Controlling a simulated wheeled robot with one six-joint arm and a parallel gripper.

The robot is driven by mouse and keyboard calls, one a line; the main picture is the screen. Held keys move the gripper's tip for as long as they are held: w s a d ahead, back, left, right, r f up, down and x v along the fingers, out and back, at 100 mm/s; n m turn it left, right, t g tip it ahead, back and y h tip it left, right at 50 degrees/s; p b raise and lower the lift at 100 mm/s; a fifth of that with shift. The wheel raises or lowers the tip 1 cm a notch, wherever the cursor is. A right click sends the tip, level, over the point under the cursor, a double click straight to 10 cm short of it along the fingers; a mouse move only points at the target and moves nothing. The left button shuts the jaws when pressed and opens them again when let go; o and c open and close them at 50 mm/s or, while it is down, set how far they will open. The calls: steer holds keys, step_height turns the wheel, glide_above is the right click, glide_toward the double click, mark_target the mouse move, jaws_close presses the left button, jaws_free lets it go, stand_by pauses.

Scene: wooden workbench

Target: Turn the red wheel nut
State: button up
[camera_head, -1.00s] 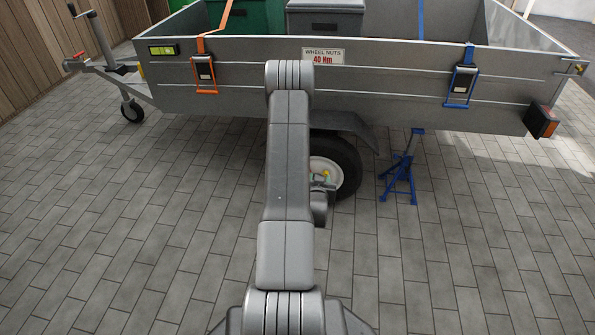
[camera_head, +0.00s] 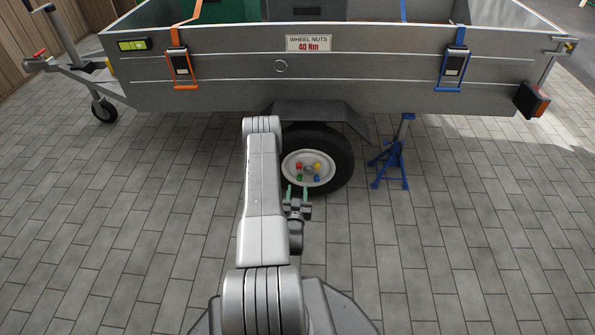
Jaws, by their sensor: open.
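The trailer wheel (camera_head: 346,165) has a white rim (camera_head: 325,171) with coloured nuts on it. The red wheel nut (camera_head: 299,166) is at the upper left of the hub. A yellow nut (camera_head: 317,166) is to its right, a green nut (camera_head: 299,177) below it and a blue nut (camera_head: 317,178) at lower right. My gripper (camera_head: 298,190) is in front of the wheel, low and left of its middle, below the red nut in the picture. Its two green-tipped fingers are apart with nothing between them. The gap in depth to the wheel is hard to judge.
The grey trailer (camera_head: 220,85) stands over the wheel, with a mudguard (camera_head: 320,112) just above. A blue axle stand (camera_head: 393,160) is right of the wheel. A jockey wheel (camera_head: 104,110) is at far left. The paved floor (camera_head: 450,260) is clear in front.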

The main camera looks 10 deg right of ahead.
mark_target(299, 167)
steer(key=b+x, duration=0.3)
steer(key=x, duration=0.8)
jaws_close()
steer(key=shift+m, duration=0.4)
